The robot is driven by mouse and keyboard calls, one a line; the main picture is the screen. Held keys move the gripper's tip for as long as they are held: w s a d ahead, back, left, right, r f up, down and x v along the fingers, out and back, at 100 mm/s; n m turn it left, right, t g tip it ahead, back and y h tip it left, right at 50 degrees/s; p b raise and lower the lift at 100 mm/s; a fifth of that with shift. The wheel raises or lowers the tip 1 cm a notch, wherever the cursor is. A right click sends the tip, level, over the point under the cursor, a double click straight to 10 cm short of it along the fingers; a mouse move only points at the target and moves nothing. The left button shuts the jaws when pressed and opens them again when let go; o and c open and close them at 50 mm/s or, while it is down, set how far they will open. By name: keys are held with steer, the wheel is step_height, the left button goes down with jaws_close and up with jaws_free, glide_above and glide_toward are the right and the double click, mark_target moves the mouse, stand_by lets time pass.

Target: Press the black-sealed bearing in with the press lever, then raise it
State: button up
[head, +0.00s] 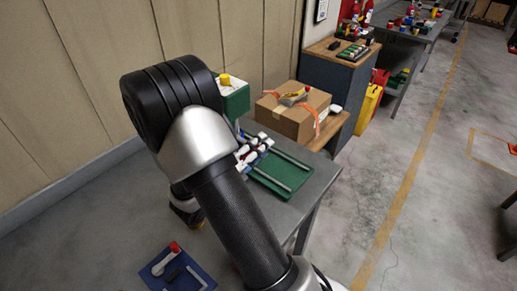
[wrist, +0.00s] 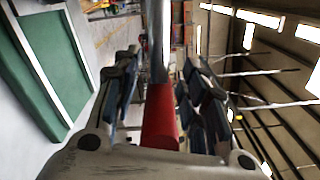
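In the wrist view a red handle (wrist: 160,118) on a bright metal rod (wrist: 158,42) runs between the two fingers of my gripper (wrist: 160,75). I take it as the press lever. The fingers are close on both sides of it and look shut on it, though the contact faces are hidden. In the head view my gripper (head: 254,150) is over the left part of the green mat (head: 282,182) on the grey table, partly behind my arm. The black-sealed bearing and the body of the press cannot be made out.
Two pale rails lie on the green mat. A cardboard box (head: 290,120) stands farther back. A blue mat (head: 182,272) with a red-ended tool is at the lower left.

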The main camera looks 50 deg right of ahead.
steer(key=shift+c, duration=0.6)
jaws_close()
